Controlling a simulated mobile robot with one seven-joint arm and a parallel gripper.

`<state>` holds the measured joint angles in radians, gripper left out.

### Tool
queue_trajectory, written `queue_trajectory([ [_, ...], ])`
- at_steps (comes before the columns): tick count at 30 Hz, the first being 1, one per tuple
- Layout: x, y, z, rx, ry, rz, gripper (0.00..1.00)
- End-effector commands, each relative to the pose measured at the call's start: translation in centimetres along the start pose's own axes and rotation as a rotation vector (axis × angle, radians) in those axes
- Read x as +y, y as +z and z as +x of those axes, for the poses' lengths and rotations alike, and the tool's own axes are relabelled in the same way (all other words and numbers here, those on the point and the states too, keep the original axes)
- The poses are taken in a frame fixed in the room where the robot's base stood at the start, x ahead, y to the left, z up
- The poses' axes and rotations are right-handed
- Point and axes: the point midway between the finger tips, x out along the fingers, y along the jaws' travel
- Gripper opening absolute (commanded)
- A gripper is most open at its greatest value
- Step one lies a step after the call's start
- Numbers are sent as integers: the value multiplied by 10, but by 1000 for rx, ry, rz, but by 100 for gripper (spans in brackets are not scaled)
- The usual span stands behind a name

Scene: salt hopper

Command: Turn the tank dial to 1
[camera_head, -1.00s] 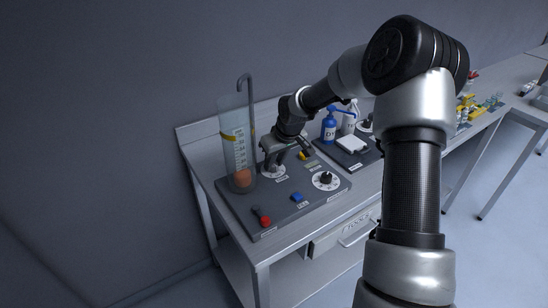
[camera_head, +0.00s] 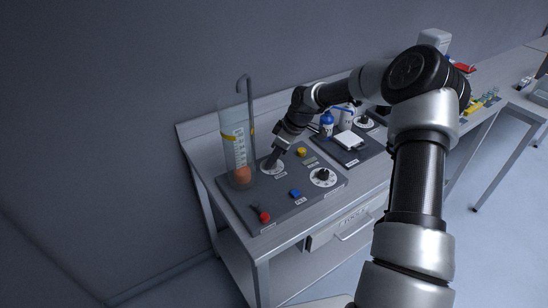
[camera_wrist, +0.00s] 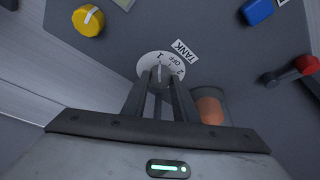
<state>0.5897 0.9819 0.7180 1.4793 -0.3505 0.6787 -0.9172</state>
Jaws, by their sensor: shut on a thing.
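The tank dial (camera_head: 264,168) is a white disc marked 1, OFF and 2, on the grey panel beside the clear tank. In the wrist view the dial (camera_wrist: 146,62) has its TANK label (camera_wrist: 185,50) beside it. My gripper (camera_head: 273,162) reaches down onto the dial, and in the wrist view my gripper (camera_wrist: 160,76) has its two fingers on either side of the dark knob. It is shut on the knob, which is mostly hidden between the fingers. The exact mark that the knob points to is hard to tell.
The clear tank (camera_head: 238,145) with an orange object inside stands left of the dial. A second dial (camera_head: 322,177), a yellow knob (camera_head: 301,152), a blue switch (camera_head: 295,193) and a red lever (camera_head: 264,215) share the panel. Bottles (camera_head: 327,124) stand on a tray to the right.

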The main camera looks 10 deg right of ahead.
Motion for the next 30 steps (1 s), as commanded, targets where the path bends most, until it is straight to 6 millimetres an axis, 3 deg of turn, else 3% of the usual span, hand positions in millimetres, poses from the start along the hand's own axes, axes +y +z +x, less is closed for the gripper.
queue_trajectory([
  [12,0,0,-1,0,-2,-9,4],
  [13,0,0,-1,0,-2,-9,28],
  [16,0,0,0,0,-2,-9,45],
  [26,0,0,-2,0,-2,-7,45],
  [30,2,0,-16,0,0,-6,45],
])
